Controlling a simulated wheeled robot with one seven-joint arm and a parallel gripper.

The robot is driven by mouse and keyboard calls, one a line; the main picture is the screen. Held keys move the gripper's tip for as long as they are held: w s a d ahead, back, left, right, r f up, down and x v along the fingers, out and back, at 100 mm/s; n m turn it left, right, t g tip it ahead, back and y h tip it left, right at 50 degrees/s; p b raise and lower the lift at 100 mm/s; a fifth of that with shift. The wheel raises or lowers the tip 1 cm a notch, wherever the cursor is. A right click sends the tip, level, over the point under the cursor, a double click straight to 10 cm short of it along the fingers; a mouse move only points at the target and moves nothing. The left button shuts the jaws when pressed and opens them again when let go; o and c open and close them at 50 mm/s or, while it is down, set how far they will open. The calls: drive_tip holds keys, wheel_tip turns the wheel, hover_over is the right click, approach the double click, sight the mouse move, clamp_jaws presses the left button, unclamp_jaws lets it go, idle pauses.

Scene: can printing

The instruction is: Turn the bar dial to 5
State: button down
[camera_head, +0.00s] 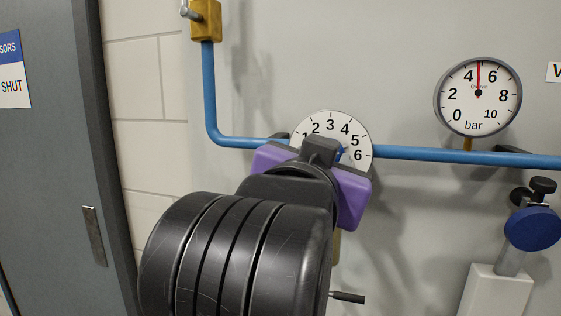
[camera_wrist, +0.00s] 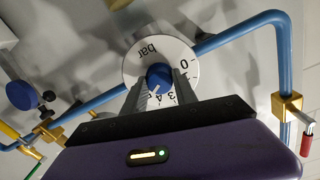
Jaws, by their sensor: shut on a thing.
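The bar dial is a white disc with black numbers on the wall; its upper part shows above my gripper in the head view (camera_head: 330,122). In the wrist view the dial (camera_wrist: 148,50) shows "bar", 0 and some low numbers. Its blue knob (camera_wrist: 158,75) sits between the two grey fingers of my gripper (camera_wrist: 159,82), which are shut on it. A white mark on the knob points down and slightly left in the wrist view; the number it meets is hard to read. In the head view my gripper hides most of the knob and the lower dial.
A round bar gauge (camera_head: 479,97) is at the right; its red needle stands between 4 and 6, about 5. A blue pipe (camera_head: 418,154) runs along the wall. A yellow valve block (camera_head: 206,20) is at upper left, a blue round knob (camera_head: 532,229) at right, a grey door (camera_head: 48,190) at far left.

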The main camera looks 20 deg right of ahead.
drive_tip(key=shift+r, duration=0.1)
drive_tip(key=c, duration=1)
unclamp_jaws()
drive_tip(key=shift+o, duration=0.2)
drive_tip(key=b+v, duration=0.1)
drive_tip(key=v, duration=0.7)
